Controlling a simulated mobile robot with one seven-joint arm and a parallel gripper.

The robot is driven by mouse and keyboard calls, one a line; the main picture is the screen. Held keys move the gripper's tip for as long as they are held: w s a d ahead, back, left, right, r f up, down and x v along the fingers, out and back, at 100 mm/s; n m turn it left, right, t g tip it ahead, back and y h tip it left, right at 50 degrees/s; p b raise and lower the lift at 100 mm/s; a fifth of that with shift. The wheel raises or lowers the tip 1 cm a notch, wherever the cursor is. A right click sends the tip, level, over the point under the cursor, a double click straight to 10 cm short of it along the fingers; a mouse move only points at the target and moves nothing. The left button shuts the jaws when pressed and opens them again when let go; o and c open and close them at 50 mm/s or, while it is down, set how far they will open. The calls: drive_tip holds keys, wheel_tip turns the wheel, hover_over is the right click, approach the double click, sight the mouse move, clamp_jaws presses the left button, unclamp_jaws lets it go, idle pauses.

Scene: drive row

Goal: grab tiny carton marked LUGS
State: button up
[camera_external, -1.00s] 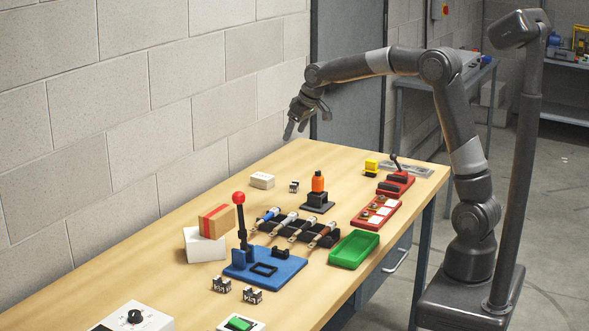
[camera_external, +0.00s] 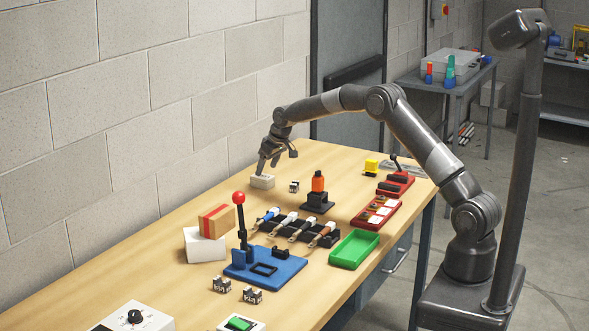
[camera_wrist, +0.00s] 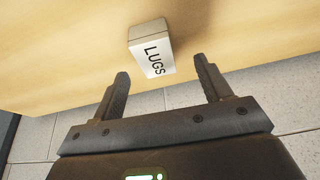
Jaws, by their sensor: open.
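The tiny white carton marked LUGS (camera_wrist: 156,57) lies on the wooden table in the wrist view, its black lettering readable. It also shows in the external view (camera_external: 262,182), near the wall at the table's far end. My gripper (camera_wrist: 162,80) is open, and the carton appears between and just beyond its fingertips in the wrist view. In the external view my gripper (camera_external: 268,164) points down at the carton and partly overlaps it. I cannot tell whether the fingers touch it.
A small metal-and-black part (camera_external: 294,187) and an orange-topped device (camera_external: 318,190) stand to the carton's right. The block wall (camera_external: 210,130) is close behind. A stacked brown box (camera_external: 217,221), a red-knobbed lever fixture (camera_external: 262,268) and a green tray (camera_external: 354,249) are nearer the camera.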

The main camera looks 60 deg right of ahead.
sight(263, 176)
drive_tip(key=shift+w+d+x, duration=0.1)
drive_tip(key=shift+d+x, duration=0.1)
drive_tip(key=shift+x, duration=1.4)
drive_tip(key=shift+w+d+x, duration=0.15)
drive_tip(key=shift+d+x, duration=0.05)
drive_tip(key=shift+x, duration=1.45)
drive_tip(key=shift+r, duration=0.15)
drive_tip(key=c, duration=1.2)
drive_tip(key=shift+o, duration=0.2)
drive_tip(key=shift+r, duration=0.1)
